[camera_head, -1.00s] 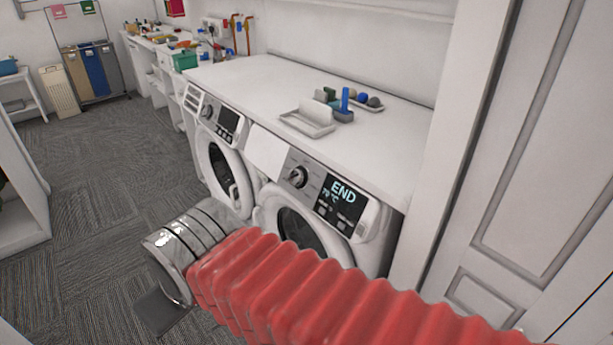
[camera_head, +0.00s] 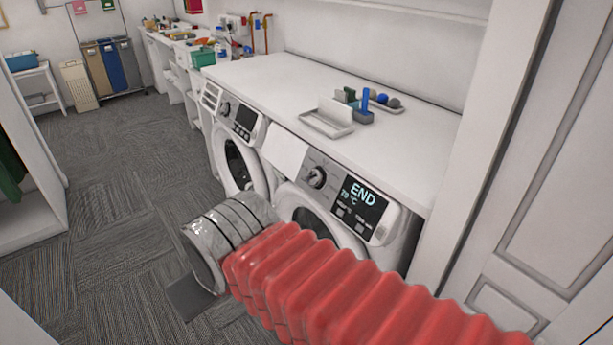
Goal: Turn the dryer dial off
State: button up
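The dial (camera_head: 316,178) is a round dark and silver knob on the control panel of the nearer machine (camera_head: 405,226). The display (camera_head: 360,201) beside it reads "END" with a smaller temperature line below. A second front-loading machine (camera_head: 238,150) with its own dial (camera_head: 225,108) stands farther left. Which one is the dryer is not labelled legibly. My arm, in a red ribbed sleeve with a grey metal end, reaches in front of the nearer machine, below its dial and apart from it. My gripper's fingers are not distinguishable; a dark flat part shows under the metal end.
A white counter (camera_head: 290,85) covers both machines, with a white tray (camera_head: 327,120) and small items on it. A white panelled door (camera_head: 540,170) stands close at right. Bins (camera_head: 108,68) stand at the back left. Carpet floor (camera_head: 110,190) is clear at left.

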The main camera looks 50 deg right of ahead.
aim_at(315, 178)
jog(key=u, duration=0.05)
jog(key=i, duration=0.95)
jog(key=z, duration=0.05)
